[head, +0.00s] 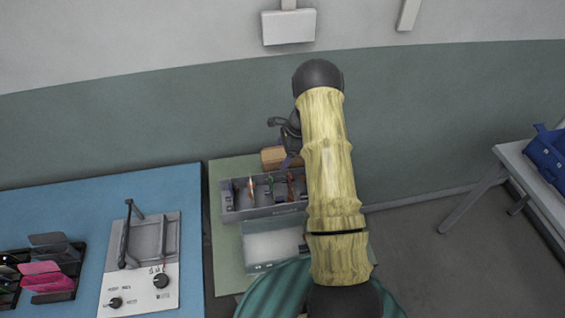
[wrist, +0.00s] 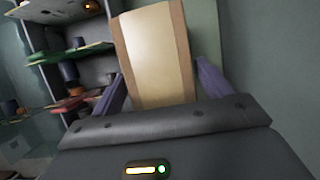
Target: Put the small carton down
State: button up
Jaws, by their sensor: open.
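The small carton (head: 271,157) is a tan-brown box at the back of the green table, just behind the grey compartment tray. In the wrist view the carton (wrist: 155,50) stands between the two purple fingers of my gripper (wrist: 160,72). The fingers are open, with a visible gap on the right side; the left finger is close to the carton, and I cannot tell whether it touches. In the head view my gripper (head: 290,157) is at the carton, partly hidden by my arm. The carton's underside is hidden.
The grey tray (head: 250,213) holds several small items in compartments. A clear bin (head: 246,262) sits in front of it. A blue table (head: 60,205) with a device (head: 140,290) is at left. The wall (head: 430,110) is close behind the carton.

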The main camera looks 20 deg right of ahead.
jog(key=shift+f, duration=0.1)
jog(key=c, duration=1.1)
notch_tip(320, 180, up, 10)
jog(key=shift+w+r+b, duration=0.1)
jog(key=shift+b, duration=0.8)
jog(key=shift+c, duration=0.2)
